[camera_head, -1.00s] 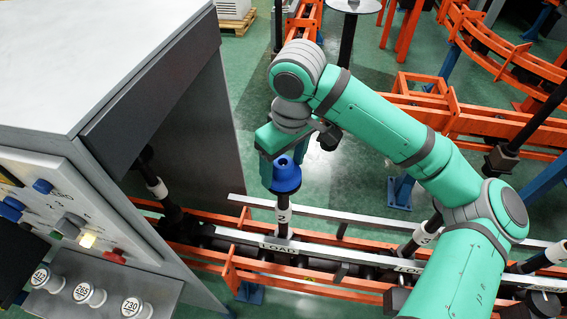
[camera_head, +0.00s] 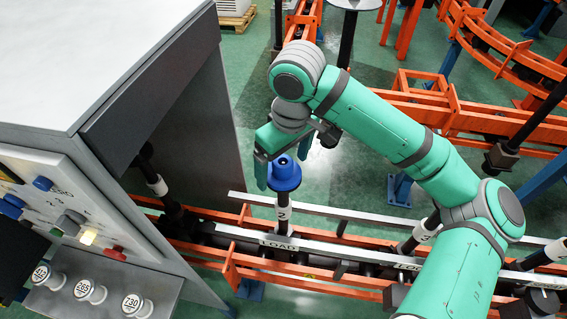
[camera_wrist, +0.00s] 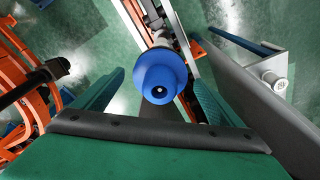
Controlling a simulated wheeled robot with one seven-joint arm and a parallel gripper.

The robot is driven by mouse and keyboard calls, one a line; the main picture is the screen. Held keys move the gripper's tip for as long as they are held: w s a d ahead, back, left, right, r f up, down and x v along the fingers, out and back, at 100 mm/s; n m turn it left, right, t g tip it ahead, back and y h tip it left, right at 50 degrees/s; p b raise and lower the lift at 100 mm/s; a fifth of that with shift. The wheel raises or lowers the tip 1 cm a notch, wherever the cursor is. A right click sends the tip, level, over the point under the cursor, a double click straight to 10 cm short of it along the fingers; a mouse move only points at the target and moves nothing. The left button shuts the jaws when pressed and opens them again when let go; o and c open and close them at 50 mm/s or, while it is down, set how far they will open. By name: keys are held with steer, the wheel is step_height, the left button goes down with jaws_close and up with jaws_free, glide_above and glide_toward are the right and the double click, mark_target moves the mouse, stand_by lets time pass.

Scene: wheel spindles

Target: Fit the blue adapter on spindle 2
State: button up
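The blue adapter (camera_head: 284,175) sits upright on top of the spindle marked 2 (camera_head: 283,213), at the LOAD label of the rail. In the wrist view the adapter (camera_wrist: 160,77) is seen from above, with a small dark hole in its top. My gripper (camera_head: 283,160) is open, its two green fingers on either side of the adapter. In the wrist view there is a gap between the adapter and the left finger (camera_wrist: 98,98); the right finger (camera_wrist: 208,100) is closer. The lower part of the spindle's top is hidden under the adapter.
A grey cabinet (camera_head: 190,110) with a control panel (camera_head: 65,215) stands close on the left. Other black spindles (camera_head: 419,235) stand along the rail to the right. Orange conveyor frames (camera_head: 480,125) lie behind. Green floor is open behind the adapter.

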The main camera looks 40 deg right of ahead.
steer(key=r, duration=0.3)
steer(key=s+r, duration=0.1)
steer(key=r, duration=0.6)
steer(key=shift+s+r, duration=0.15)
steer(key=shift+r, duration=0.2)
